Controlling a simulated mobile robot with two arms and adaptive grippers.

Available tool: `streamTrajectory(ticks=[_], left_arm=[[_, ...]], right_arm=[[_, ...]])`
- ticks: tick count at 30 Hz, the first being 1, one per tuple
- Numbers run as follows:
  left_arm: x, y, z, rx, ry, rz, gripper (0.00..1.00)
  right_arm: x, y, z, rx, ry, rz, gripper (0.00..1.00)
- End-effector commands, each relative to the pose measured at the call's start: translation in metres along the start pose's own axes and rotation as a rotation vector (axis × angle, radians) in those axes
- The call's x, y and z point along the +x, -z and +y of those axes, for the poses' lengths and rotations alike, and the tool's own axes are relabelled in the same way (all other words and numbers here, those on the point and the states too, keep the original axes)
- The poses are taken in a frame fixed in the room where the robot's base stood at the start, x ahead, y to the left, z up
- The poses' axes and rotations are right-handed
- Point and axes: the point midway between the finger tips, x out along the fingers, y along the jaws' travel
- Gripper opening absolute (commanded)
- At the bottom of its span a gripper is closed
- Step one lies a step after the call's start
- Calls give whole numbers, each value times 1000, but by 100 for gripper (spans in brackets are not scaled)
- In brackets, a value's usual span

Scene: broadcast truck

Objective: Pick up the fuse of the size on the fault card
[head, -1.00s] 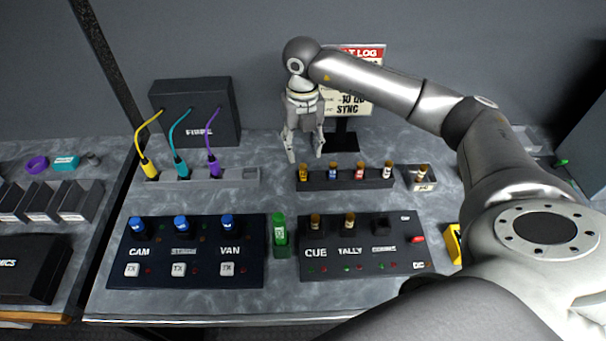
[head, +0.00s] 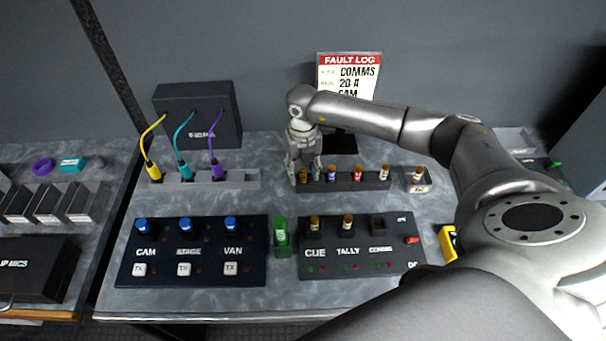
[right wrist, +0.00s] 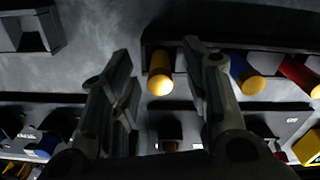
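The fault card (head: 349,75) reads FAULT LOG, COMMS, 20 A; its lower part is hidden behind my right arm. A black fuse rack (head: 345,184) holds a yellow fuse (head: 303,175) at its left end, then a blue fuse (head: 332,173), a red fuse (head: 357,172) and a white fuse (head: 384,171). My right gripper (head: 304,176) points down over the yellow fuse. In the right wrist view its open fingers stand on either side of the yellow fuse (right wrist: 160,73), with visible gaps. The blue fuse (right wrist: 246,76) is just outside the right finger. My left gripper is not in view.
A small holder (head: 418,186) with one fuse stands right of the rack. The CUE/TALLY/COMMS panel (head: 360,264), a green item (head: 281,235) and the CAM/STAGE/VAN panel (head: 200,255) lie in front. A cable strip (head: 240,180) is at left.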

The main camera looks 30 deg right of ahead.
Motion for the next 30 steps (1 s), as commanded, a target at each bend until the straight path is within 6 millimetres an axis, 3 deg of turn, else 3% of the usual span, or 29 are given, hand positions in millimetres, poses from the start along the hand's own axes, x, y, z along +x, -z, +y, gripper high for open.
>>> streamTrajectory(ticks=[1,9,23,30], left_arm=[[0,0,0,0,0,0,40],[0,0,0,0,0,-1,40],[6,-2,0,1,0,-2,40],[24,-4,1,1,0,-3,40]], right_arm=[[0,0,0,0,0,0,36],[0,0,0,0,0,0,1],[-5,-1,0,0,0,-2,0],[-33,2,0,-1,-1,-4,0]])
